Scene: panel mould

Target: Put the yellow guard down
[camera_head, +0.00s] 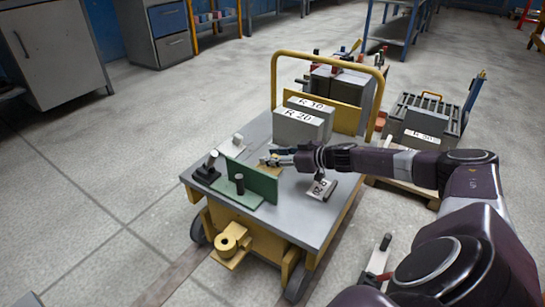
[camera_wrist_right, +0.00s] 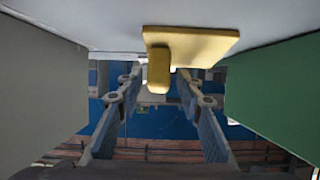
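The yellow guard (camera_wrist_right: 205,42) is a flat plate with a rounded grip tab (camera_wrist_right: 159,68) in the right wrist view. It appears to lie flat against the grey cart top. In the head view only a small yellow patch (camera_head: 270,171) of it shows beside the green bracket (camera_head: 249,183). My right gripper (camera_head: 272,160) is just over it; in the right wrist view the gripper (camera_wrist_right: 160,76) has its fingers spread either side of the tab, with gaps showing. The gripper looks open. My left gripper is not in view.
The cart top (camera_head: 303,226) also carries grey blocks marked R 30 and R 20 (camera_head: 297,127), a small labelled block (camera_head: 321,188) and a black clamp (camera_head: 207,170). A yellow handle rail (camera_head: 276,75) rises behind. A pallet with a grey case (camera_head: 423,125) stands to the right.

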